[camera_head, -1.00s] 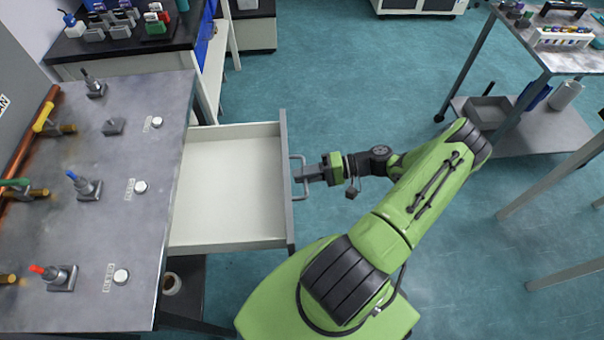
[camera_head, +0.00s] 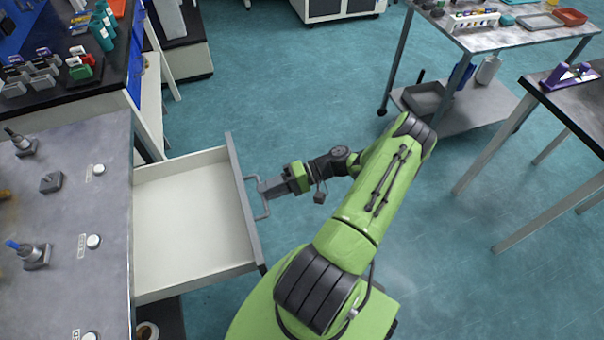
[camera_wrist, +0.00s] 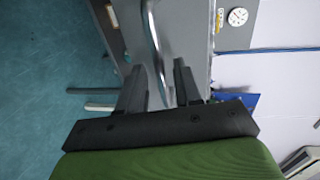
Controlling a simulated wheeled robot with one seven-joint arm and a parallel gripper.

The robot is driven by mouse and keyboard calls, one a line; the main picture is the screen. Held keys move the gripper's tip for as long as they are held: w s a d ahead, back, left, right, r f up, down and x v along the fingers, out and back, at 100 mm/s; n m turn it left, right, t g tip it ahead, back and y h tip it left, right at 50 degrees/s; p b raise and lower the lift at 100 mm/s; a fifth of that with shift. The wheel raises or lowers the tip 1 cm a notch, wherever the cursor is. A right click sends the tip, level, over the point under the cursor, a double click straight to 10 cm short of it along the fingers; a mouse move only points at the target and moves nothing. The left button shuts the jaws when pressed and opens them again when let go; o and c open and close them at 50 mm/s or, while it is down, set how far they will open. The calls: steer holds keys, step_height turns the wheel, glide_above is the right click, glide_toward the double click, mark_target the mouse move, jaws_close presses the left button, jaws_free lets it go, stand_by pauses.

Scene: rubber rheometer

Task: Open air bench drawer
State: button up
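The air bench drawer (camera_head: 190,225) is pulled well out from under the grey bench (camera_head: 105,165) and looks empty inside. Its grey front panel (camera_head: 243,205) carries a metal bar handle (camera_head: 266,205). My gripper (camera_head: 266,189) is at this handle, on the outer side of the front panel. In the wrist view, the handle (camera_wrist: 154,45) runs between the two dark fingers of my gripper (camera_wrist: 160,82). The fingers are apart, with visible gaps beside the bar, so the gripper looks open around the handle. The far end of the bar is hidden by the gripper body.
Knobs and valves, including a blue-tipped one (camera_head: 35,255), stand on the bench top. A black-topped bench (camera_head: 90,98) with small items is behind. A cart (camera_head: 470,120) and a table (camera_head: 575,105) stand to the right. The floor (camera_head: 300,105) between is clear.

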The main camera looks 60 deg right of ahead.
steer(key=v, duration=1.3)
steer(key=shift+p, duration=0.4)
steer(key=shift+s+d, duration=0.1)
steer(key=w+a+r+n+g+h+p, duration=0.2)
steer(key=w+a+r+g+h, duration=0.25)
steer(key=a+r, duration=0.45)
steer(key=w+a+r+n+g+h+p, duration=0.25)
steer(key=w+a+r+g, duration=0.3)
steer(key=a+r, duration=0.4)
steer(key=s+a+r+n+t+h+p, duration=0.1)
steer(key=s+a+r+t+h, duration=0.1)
steer(key=s+a+r, duration=0.3)
steer(key=s+a+r+n+t+h+p, duration=0.1)
steer(key=s+a+r+t+h+p, duration=0.1)
steer(key=s+r, duration=0.5)
steer(key=a+r+t+h, duration=0.1)
steer(key=a+r+t, duration=0.1)
steer(key=a+r, duration=0.1)
steer(key=shift+s+n+h, duration=0.15)
steer(key=shift+n+h, duration=0.15)
steer(key=shift+n, duration=0.05)
